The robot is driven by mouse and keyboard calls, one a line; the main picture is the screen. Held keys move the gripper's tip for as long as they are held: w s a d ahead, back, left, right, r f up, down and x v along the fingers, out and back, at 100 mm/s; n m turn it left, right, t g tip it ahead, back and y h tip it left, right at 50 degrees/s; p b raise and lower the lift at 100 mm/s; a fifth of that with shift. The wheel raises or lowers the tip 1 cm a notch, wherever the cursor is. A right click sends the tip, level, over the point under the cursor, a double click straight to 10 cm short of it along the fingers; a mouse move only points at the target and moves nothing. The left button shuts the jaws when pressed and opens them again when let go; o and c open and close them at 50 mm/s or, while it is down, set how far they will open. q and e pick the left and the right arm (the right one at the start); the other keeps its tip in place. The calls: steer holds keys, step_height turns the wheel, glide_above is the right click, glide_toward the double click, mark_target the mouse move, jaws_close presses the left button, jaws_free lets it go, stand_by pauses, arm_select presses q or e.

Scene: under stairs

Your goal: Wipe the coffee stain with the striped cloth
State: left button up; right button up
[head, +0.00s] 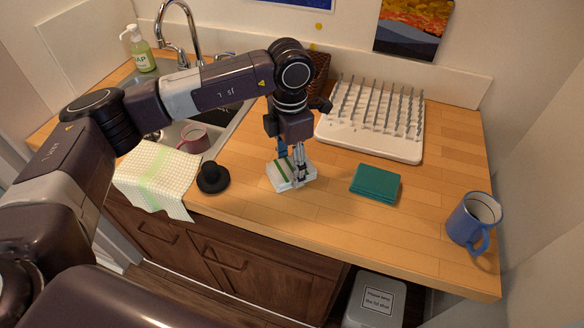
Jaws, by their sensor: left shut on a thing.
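The striped cloth (282,178), folded white with green stripes, is on the wooden counter near the middle of the head view. My left gripper (298,176) points down and is shut on the cloth, its fingers over the right part of it. The cloth appears to rest on or just above the counter. No coffee stain shows; it may be hidden under the cloth or behind my arm. My right gripper is not in view.
A teal folded cloth (375,183) and a blue mug (473,221) are to the right. A white drying rack (372,125) stands behind. A black plunger-like object (212,178), checked towel (157,174) and sink with a pink mug (194,138) are left. The front counter is clear.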

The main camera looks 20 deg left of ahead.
arm_select(q)
steer(key=shift+w+r+p, duration=0.35)
steer(key=shift+w+r, duration=0.4)
steer(key=shift+w, duration=0.05)
steer(key=r, duration=0.2)
steer(key=s+r+p, duration=0.1)
steer(key=shift+r, duration=0.35)
steer(key=shift+w+r+p, duration=0.15)
steer(key=shift+r+p, duration=0.4)
steer(key=shift+r, duration=0.05)
steer(key=shift+r+p, duration=0.3)
steer(key=shift+r, duration=0.6)
steer(key=shift+f, duration=0.1)
